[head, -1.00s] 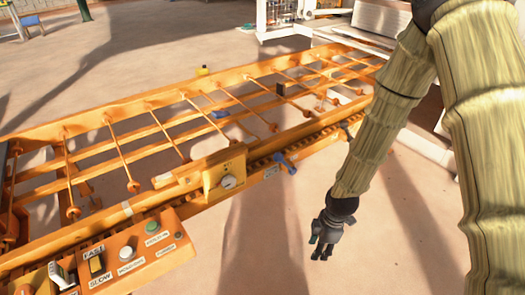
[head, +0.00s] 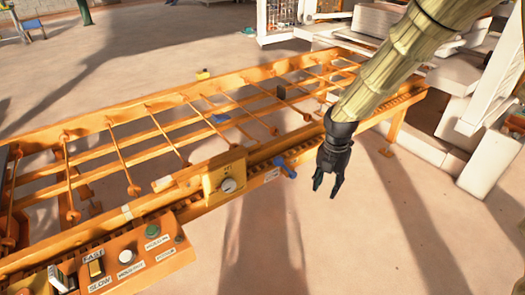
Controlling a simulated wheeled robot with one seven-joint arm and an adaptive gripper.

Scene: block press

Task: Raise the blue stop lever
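The blue stop lever (head: 285,167) sits on the near side rail of the orange conveyor frame (head: 120,214), just right of a box with a round gauge (head: 228,185). It slants down toward the right, its end hanging off the rail's outer side. My gripper (head: 325,191) hangs to the right of the lever, apart from it, with its dark fingers pointing down. The fingers are spread and nothing is between them.
An orange control panel (head: 128,257) with a FAST/SLOW switch and buttons is at the lower left. A small blue piece (head: 220,118) lies among the frame's bars. White machinery (head: 490,125) stands at the right. The floor in front of the rail is clear.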

